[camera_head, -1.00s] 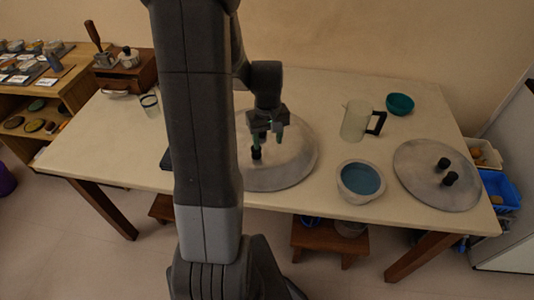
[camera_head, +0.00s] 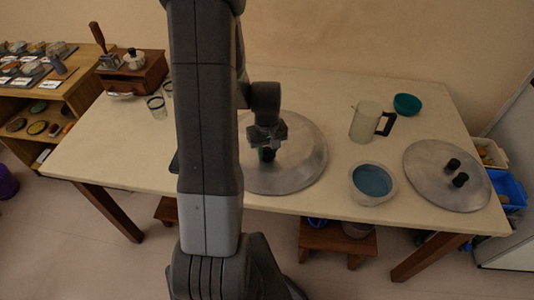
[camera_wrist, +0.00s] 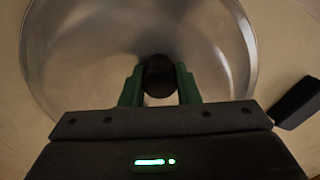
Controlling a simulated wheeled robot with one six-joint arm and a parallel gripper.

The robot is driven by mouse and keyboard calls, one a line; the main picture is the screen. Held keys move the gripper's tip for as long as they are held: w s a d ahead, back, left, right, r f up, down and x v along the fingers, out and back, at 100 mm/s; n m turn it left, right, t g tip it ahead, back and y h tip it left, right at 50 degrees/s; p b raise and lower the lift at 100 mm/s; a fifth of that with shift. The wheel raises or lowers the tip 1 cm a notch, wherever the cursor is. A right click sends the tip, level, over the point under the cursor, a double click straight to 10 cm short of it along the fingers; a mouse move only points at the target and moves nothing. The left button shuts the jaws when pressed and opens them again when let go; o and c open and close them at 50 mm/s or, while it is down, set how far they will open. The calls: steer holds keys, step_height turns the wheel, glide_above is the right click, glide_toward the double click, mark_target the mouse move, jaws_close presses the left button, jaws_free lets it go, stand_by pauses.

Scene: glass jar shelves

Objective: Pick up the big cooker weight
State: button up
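A black, short cylinder, which I take for the big cooker weight (camera_head: 268,155), stands on the large round metal lid (camera_head: 300,170) in the middle of the table. In the wrist view the black cylinder (camera_wrist: 158,76) is between the two green fingers of my gripper (camera_wrist: 160,82). The fingers lie close along its left and right sides. I cannot tell whether they touch it. In the head view my gripper (camera_head: 266,146) is down over the lid, at the cylinder. The metal lid (camera_wrist: 210,40) fills much of the wrist view.
A second metal lid (camera_head: 425,185) with two black knobs lies at the right. A blue-filled bowl (camera_head: 372,182), a pitcher (camera_head: 364,122) and a teal bowl (camera_head: 407,104) stand nearby. A dark slab (camera_wrist: 298,102) lies beside the lid. The table's front edge is clear.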

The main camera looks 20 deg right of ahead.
steer(key=shift+c, duration=1.1)
steer(key=shift+r, duration=0.1)
